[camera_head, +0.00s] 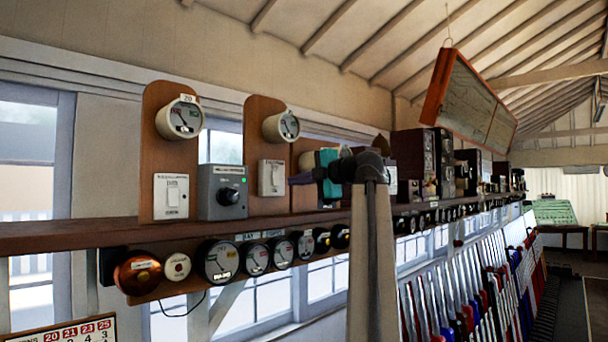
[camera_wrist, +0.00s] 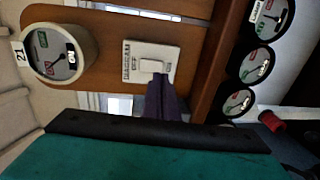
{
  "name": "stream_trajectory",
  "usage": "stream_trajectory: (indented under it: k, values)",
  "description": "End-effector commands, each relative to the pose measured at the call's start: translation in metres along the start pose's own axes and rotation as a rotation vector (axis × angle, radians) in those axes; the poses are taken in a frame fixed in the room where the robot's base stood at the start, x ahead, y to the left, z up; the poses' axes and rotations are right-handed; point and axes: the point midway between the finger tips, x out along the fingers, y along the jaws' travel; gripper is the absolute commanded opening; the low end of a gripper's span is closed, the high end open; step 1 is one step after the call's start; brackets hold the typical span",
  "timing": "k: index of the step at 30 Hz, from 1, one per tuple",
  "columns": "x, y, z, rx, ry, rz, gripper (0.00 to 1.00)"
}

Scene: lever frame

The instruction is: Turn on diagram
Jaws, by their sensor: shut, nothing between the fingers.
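The diagram switch (camera_wrist: 135,60) is a white wall plate with a small rocker, and its lettering seems to read DIAGRAM and OFF. It is mounted on a wooden backboard below a round dial, and it also shows in the head view (camera_head: 266,182). My gripper (camera_wrist: 162,82) has its dark purple fingers shut and empty. Their tips overlap the rocker's lower edge in the wrist view; whether they touch it I cannot tell. In the head view my gripper (camera_head: 292,180) comes from the right, just beside the switch plate.
A cream dial (camera_wrist: 60,52) tagged 21 sits on the same backboard. To the left are a grey knob box (camera_head: 222,192) and another white switch (camera_head: 171,196). A wooden shelf (camera_head: 100,235) runs beneath, with several gauges under it. Coloured levers (camera_head: 470,285) stand at the right.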

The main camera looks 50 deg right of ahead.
Motion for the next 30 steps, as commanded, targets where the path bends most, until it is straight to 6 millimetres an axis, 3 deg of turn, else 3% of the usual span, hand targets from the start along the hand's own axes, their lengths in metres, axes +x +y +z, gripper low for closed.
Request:
stream_trajectory:
  k: [3, 12, 30]
  values:
    - [0.018, 0.002, 0.000, 0.001, 0.003, -0.001, 0.00]
    - [0.047, 0.001, 0.000, 0.002, -0.001, 0.000, 0.00]
    - [0.054, -0.001, 0.000, 0.001, -0.002, 0.002, 0.00]
